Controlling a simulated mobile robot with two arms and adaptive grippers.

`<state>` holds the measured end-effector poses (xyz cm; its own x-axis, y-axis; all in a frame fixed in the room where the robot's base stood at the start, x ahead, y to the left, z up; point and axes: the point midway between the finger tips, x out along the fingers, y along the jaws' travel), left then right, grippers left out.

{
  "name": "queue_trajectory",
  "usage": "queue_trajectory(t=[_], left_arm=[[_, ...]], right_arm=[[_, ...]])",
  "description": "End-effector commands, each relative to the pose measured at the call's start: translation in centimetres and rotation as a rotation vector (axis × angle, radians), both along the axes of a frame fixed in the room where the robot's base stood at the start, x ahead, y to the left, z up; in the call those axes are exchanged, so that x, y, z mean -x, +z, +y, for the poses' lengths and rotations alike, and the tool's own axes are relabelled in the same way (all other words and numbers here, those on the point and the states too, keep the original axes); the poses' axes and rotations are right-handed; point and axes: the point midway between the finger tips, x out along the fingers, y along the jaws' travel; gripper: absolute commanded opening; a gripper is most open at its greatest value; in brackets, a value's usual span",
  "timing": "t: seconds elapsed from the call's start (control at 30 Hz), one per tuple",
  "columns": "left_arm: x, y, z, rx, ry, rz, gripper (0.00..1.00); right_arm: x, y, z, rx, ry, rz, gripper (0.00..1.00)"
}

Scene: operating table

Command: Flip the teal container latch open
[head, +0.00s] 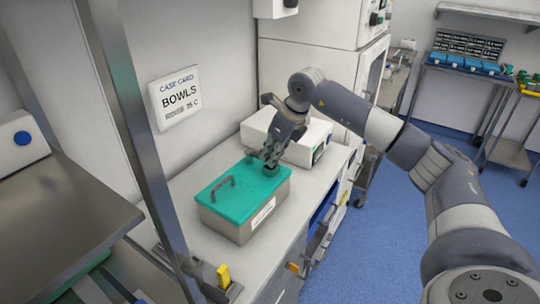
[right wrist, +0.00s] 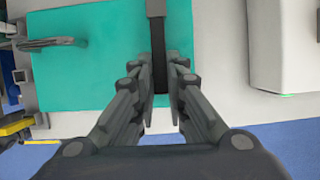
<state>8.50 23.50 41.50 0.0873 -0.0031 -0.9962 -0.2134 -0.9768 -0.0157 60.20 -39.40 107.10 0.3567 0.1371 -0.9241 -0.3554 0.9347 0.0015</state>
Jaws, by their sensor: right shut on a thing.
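The teal container has a teal lid (head: 235,196) over a metal box (head: 240,226) and stands on the pale counter. A curved grey handle (head: 222,183) is on the left part of its lid; it also shows in the right wrist view (right wrist: 55,43). My right gripper (head: 270,165) is over the lid's far right part, reaching down to it. In the right wrist view its fingers (right wrist: 158,75) are closed around a narrow dark bar (right wrist: 159,55), which looks like the latch. The fingers hide part of the bar. The lid lies flat. My left gripper is out of view.
A white device (head: 300,138) stands close behind the container. A metal post (head: 135,130) and a steel shelf (head: 65,215) are at the left. A case card sign reading "BOWLS" (head: 176,98) is on the wall. Bare counter lies around the container's front left.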

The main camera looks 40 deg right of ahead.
Motion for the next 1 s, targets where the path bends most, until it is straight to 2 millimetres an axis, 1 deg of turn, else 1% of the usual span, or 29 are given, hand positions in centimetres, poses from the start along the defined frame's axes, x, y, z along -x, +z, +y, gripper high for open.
queue_trajectory(t=[0.23, 0.27, 0.3, 0.33, 0.63, 0.73, 0.87, 1.0], left_arm=[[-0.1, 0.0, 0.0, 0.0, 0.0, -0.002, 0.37], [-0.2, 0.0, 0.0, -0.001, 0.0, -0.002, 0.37], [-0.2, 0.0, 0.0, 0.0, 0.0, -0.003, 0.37], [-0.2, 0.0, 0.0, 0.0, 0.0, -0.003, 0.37], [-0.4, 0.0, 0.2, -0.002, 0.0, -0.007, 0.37], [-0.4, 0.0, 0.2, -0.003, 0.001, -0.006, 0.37], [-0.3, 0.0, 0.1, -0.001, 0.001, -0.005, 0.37], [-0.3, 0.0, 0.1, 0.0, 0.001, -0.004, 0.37]], right_arm=[[0.0, 0.0, 0.0, 0.002, 0.001, -0.001, 0.0], [0.0, 0.0, 0.0, 0.002, 0.001, -0.001, 0.2], [0.0, 0.0, 0.0, 0.002, 0.001, -0.001, 0.29], [0.0, 0.1, 0.0, 0.002, 0.001, -0.001, 0.33], [0.0, 0.1, 0.0, 0.001, 0.001, 0.0, 0.33], [0.1, 0.5, -0.1, 0.002, 0.0, -0.002, 0.33], [0.7, 2.1, -0.3, 0.002, 0.0, -0.005, 0.33], [1.7, 4.9, -0.8, 0.002, 0.0, -0.006, 0.33]])
